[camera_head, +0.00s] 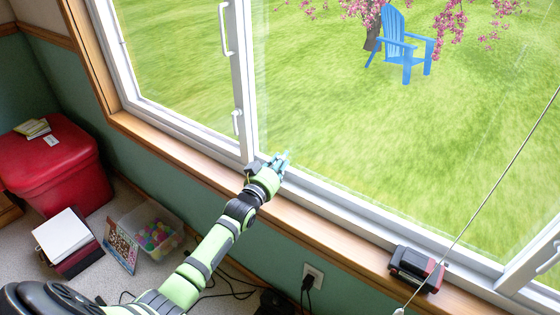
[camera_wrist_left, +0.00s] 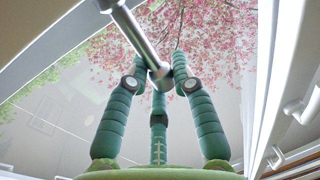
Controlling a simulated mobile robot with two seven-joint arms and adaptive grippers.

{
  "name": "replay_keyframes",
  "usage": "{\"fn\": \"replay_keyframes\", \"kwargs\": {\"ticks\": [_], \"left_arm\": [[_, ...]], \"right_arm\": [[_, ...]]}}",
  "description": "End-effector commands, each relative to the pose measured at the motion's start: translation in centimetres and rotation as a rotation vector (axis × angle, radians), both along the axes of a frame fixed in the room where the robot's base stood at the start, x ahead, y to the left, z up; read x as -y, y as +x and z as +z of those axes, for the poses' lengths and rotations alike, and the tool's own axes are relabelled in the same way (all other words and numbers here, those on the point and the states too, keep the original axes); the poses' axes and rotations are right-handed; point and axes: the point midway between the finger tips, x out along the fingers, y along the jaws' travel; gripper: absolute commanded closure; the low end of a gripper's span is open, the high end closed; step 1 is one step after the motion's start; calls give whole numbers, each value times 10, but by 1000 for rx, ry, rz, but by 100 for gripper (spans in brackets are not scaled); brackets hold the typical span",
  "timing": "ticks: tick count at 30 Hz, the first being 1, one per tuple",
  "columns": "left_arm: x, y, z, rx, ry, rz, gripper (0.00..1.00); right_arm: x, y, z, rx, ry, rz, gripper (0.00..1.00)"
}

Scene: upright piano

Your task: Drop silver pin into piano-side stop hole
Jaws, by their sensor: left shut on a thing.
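My left gripper (camera_head: 281,160) is at the window, over the sill beside the upright post between the panes. In the left wrist view, its teal fingers (camera_wrist_left: 158,82) are shut on the silver pin (camera_wrist_left: 137,37). The pin is a smooth grey metal rod with its near end between the fingertips. It slants up and left from there to the frame's top edge. In the head view the pin is too small to make out. I cannot make out the piano-side stop hole in either view. My right gripper is in neither view.
A black and red device (camera_head: 417,268) sits on the wooden sill (camera_head: 330,238) to the right. A wall outlet (camera_head: 313,276) with a black plug is below. A red chest (camera_head: 55,160) and a bin of coloured balls (camera_head: 153,232) stand at left. A thin cord crosses the right side.

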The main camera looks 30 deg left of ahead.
Motion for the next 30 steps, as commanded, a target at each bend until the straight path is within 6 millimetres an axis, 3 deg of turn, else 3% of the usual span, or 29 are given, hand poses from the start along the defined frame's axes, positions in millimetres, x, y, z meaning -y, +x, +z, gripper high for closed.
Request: {"fn": "replay_keyframes", "kwargs": {"ticks": [30], "left_arm": [[0, 0, -8, 0, 0, 0, 100]], "right_arm": [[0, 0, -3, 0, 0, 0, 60]]}}
